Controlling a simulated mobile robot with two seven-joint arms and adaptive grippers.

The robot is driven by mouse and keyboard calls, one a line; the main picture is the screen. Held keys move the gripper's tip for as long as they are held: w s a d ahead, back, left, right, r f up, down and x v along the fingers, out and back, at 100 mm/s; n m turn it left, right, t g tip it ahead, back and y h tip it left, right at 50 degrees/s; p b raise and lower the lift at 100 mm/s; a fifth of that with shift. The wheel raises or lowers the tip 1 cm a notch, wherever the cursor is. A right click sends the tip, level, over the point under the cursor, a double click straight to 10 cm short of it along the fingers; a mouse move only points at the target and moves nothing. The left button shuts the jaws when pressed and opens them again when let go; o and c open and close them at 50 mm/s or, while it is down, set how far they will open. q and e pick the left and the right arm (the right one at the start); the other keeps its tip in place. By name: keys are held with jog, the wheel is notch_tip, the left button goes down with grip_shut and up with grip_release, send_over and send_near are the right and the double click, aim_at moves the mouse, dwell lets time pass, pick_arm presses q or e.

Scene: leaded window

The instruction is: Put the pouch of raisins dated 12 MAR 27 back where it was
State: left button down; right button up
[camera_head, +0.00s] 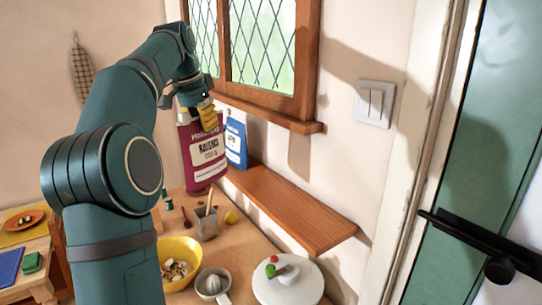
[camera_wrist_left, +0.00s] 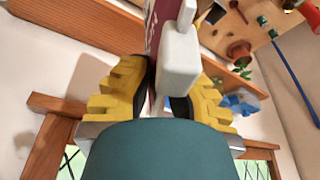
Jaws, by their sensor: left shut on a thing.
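The pouch of raisins (camera_head: 203,155) is magenta with a white label reading RAISINS. It hangs upright in my left gripper (camera_head: 206,118), whose yellow fingers are shut on its top. It is in front of the wall shelf (camera_head: 290,208), near its left end; I cannot tell whether its bottom touches anything. In the left wrist view the gripper (camera_wrist_left: 165,95) holds the pouch (camera_wrist_left: 151,30) between its fingers, with a white part beside it. The date is too small to read. My right gripper is not in view.
A blue and white pouch (camera_head: 236,140) stands on the shelf just right of the raisins. The shelf's right part is bare. Below, the table holds a yellow bowl (camera_head: 181,250), a utensil pot (camera_head: 206,222), a juicer (camera_head: 212,283) and a white lidded pot (camera_head: 288,287). The window sill (camera_head: 270,115) juts out above.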

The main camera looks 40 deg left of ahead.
pick_arm(q)
jog(key=w+d+p, duration=0.3)
jog(key=w, duration=0.6)
jog(key=w+d+p, duration=0.2)
jog(key=w+p, duration=0.2)
jog(key=w, duration=0.4)
notch_tip(320, 180, down, 7)
jog(key=b, duration=0.2)
jog(key=shift+w, duration=0.2)
jog(key=shift+s+f, duration=0.1)
jog(key=c, duration=1.1)
grip_release()
